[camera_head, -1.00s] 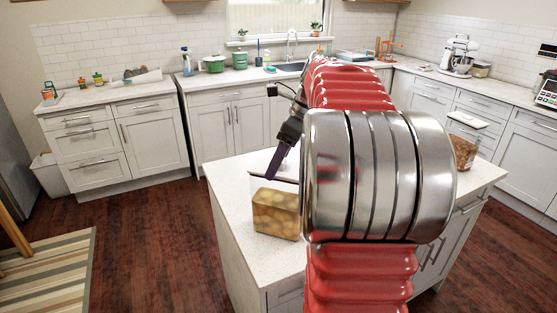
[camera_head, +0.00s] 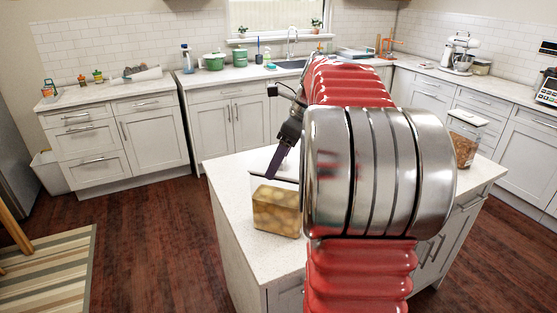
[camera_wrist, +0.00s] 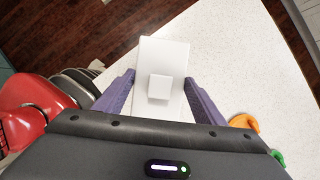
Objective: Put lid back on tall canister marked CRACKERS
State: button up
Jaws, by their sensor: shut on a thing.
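My gripper (camera_wrist: 160,78) is shut on a white rectangular lid (camera_wrist: 163,55) with a square raised knob (camera_wrist: 160,87); one purple finger lies along each side. Whether the lid touches the canister's rim cannot be told.
A second clear canister (camera_head: 465,140) with a white top and brown contents stands at the island's right. An orange object (camera_wrist: 245,122) and a green one (camera_wrist: 278,157) show at the wrist view's lower right. The white island top (camera_head: 235,185) is bare left of the canister.

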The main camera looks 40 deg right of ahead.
jog(key=o, duration=1.5)
jog(key=shift+o, duration=0.2)
jog(key=shift+r, duration=0.1)
jog(key=shift+r, duration=3.45)
jog(key=shift+a, duration=0.15)
